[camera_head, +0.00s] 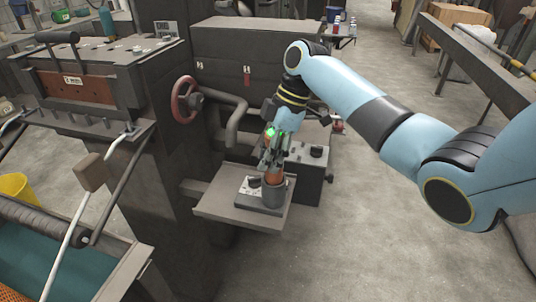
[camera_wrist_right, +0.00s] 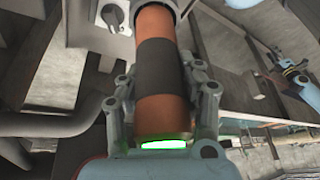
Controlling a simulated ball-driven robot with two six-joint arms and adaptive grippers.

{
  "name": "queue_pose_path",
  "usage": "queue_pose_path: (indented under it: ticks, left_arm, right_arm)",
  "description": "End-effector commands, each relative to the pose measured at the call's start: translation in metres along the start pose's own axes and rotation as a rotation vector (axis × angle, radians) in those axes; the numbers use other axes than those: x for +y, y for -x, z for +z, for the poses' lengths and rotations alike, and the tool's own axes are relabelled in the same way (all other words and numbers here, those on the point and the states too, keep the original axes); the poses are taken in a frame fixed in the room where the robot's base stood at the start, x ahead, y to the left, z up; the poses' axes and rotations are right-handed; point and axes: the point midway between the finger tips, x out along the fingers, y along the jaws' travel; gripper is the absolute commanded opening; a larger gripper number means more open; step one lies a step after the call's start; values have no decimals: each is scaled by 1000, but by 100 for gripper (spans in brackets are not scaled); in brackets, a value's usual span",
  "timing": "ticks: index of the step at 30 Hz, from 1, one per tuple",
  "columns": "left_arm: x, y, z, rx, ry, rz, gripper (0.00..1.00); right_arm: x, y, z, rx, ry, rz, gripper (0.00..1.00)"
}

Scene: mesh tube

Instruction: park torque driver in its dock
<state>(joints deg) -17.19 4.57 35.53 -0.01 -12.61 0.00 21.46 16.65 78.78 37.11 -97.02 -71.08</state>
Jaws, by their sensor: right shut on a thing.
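The torque driver is an orange cylinder with a dark middle band, and it fills the centre of the right wrist view (camera_wrist_right: 160,65). My right gripper (camera_wrist_right: 160,100) is shut on it, with fingers on both sides. In the head view the right gripper (camera_head: 272,158) points down over a small shelf, and the orange driver (camera_head: 275,175) shows below its fingers. The driver's lower end is at the mouth of the dock, a grey cup (camera_head: 273,193) on a dark base. How deep it sits in the cup is hidden. My left gripper is not in view.
The dock stands on a grey shelf (camera_head: 232,208) fixed to a dark machine. A dark box with a knob (camera_head: 316,152) is close on the right. A red handwheel (camera_head: 186,99) and a bent pipe (camera_head: 236,115) are to the left. Open floor lies to the right.

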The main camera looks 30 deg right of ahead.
Motion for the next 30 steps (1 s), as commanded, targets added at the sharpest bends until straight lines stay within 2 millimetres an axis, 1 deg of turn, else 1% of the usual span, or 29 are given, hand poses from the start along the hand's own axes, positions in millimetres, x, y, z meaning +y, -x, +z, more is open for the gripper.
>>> queue_pose_path:
  ticks: [30]
  left_arm:
    - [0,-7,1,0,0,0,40]
  right_arm:
    - [1,-10,4,1,1,1,0]
